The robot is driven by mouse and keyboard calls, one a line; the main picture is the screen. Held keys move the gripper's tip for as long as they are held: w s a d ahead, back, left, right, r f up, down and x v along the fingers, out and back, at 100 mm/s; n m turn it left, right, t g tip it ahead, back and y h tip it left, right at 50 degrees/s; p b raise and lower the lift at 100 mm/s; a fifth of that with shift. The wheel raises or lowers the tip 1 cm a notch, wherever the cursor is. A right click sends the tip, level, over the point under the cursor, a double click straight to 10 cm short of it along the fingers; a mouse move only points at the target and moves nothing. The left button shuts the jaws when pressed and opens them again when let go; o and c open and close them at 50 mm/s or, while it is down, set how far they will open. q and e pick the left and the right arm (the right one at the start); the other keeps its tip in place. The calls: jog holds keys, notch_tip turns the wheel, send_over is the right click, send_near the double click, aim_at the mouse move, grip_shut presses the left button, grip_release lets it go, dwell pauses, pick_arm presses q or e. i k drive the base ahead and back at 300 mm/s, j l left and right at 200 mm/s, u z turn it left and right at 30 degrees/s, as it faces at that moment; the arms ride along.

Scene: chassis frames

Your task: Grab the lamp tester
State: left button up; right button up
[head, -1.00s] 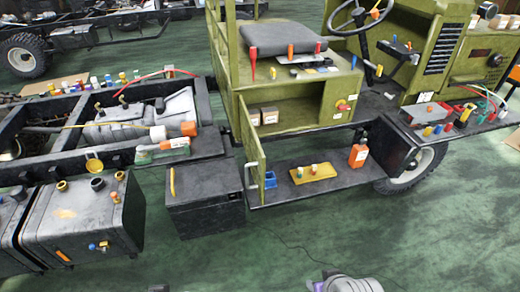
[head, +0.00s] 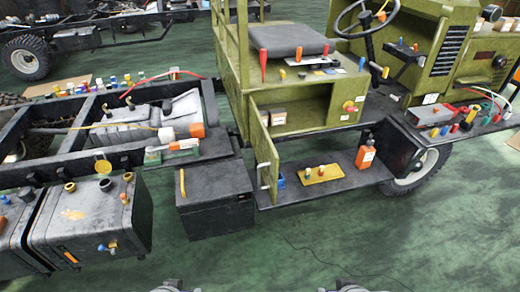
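I cannot tell for sure which object is the lamp tester. A red tapered tool (head: 263,64) stands at the left front of the grey seat, on the olive cab. A grey box with red parts (head: 432,112) lies on the right fender. Only the tops of grey parts of my arms show at the bottom edge, one left of centre (head: 170,286) and one right of centre (head: 350,287). Their fingers cannot be made out. Neither is near these objects.
An open olive door (head: 259,151) stands beside the cab's lower step (head: 340,185), which bears a yellow tray (head: 322,175) and an orange bottle (head: 366,156). A black box (head: 215,205) and grey tank (head: 92,232) stand left. The green floor in front is clear.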

aim_at(365, 156)
jog(key=i+l, duration=0.3)
jog(key=l, duration=0.15)
jog(key=i+l, duration=0.25)
jog(key=l, duration=0.2)
jog(key=i+l, duration=0.3)
jog(key=l, duration=0.15)
jog(key=i+l, duration=0.25)
jog(key=l, duration=0.25)
jog(key=i+l+z, duration=0.1)
jog(key=i+l, duration=0.2)
jog(key=l, duration=0.15)
jog(key=i+l, duration=0.3)
jog(key=l, duration=0.15)
